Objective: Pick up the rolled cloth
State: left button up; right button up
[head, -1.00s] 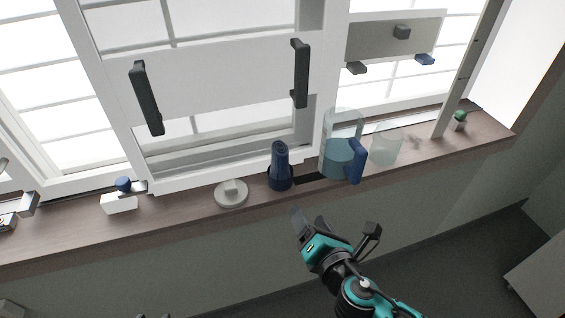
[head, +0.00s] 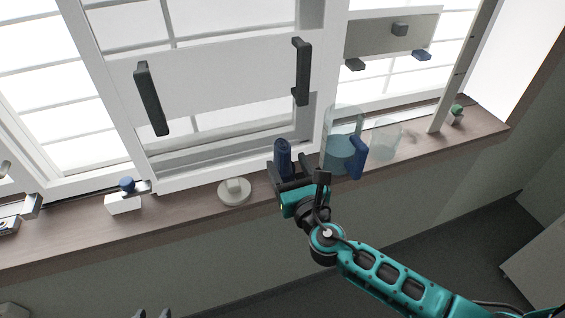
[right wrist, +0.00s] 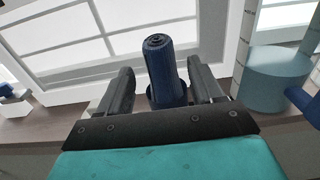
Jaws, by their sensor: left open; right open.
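The rolled cloth (head: 282,152) looks like a dark blue upright roll with a wider foot, standing on the window sill. It also shows in the right wrist view (right wrist: 160,65), straight ahead between the two fingers. My right gripper (head: 289,172) is open, with its fingers on either side of the cloth's lower part. In the right wrist view the gripper (right wrist: 158,78) shows a gap on both sides of the cloth. Its fingers hide the cloth's foot in the head view. Only the tips of my left gripper (head: 152,314) show at the bottom edge, apart and empty.
A clear jug with a blue handle (head: 357,157) and a clear cup (head: 384,140) stand close to the right. A pale round disc with a knob (head: 234,192) lies to the left, then a white block with a blue knob (head: 124,203). The window (head: 215,90) rises behind.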

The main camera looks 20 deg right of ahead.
jog(key=w, duration=0.4)
jog(key=shift+w, duration=0.3)
jog(key=c, duration=1.1)
